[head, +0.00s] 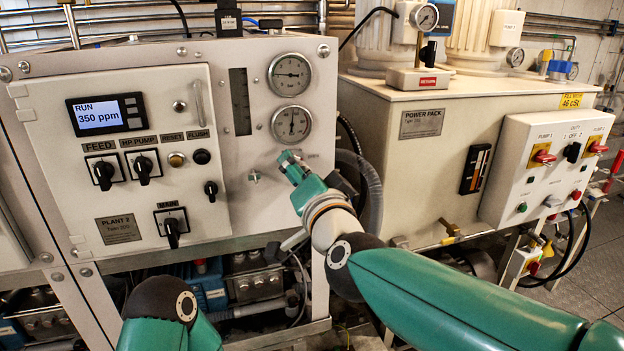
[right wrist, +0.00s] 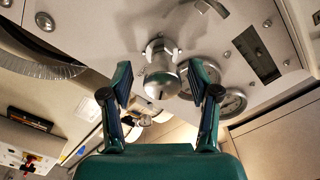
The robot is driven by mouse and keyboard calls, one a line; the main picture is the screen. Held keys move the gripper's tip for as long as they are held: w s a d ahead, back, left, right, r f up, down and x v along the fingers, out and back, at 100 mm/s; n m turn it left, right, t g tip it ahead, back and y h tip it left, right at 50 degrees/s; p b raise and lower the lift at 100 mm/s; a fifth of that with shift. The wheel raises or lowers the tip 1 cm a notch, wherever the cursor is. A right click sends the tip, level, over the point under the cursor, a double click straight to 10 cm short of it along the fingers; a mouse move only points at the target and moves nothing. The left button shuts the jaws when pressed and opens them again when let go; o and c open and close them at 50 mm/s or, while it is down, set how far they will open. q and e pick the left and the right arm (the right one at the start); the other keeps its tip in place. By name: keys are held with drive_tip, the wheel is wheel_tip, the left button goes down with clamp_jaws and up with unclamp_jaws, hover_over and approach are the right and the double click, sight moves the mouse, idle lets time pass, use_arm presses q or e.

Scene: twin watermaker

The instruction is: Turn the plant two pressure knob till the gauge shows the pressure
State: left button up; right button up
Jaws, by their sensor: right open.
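The plant two panel (head: 150,229) carries two round gauges, an upper one (head: 290,75) and a lower one (head: 291,124); their readings are too small to read. My right gripper (head: 289,162) is at the panel just below the lower gauge. In the right wrist view, a silvery round knob (right wrist: 160,78) sits between the fingers of my right gripper (right wrist: 158,85). The fingers are open, one on each side, with a gap visible beside the knob. In the head view the gripper hides the knob. My left gripper is out of view; only part of that arm shows at the bottom.
The display (head: 105,113) reads RUN 350 ppm. Black switches (head: 104,176) and a small metal fitting (head: 254,177) are on the panel left of my right gripper. A grey hose (head: 371,190) runs close on the right, beside the power pack (head: 421,123).

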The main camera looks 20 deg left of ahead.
drive_tip(key=v, duration=1.2)
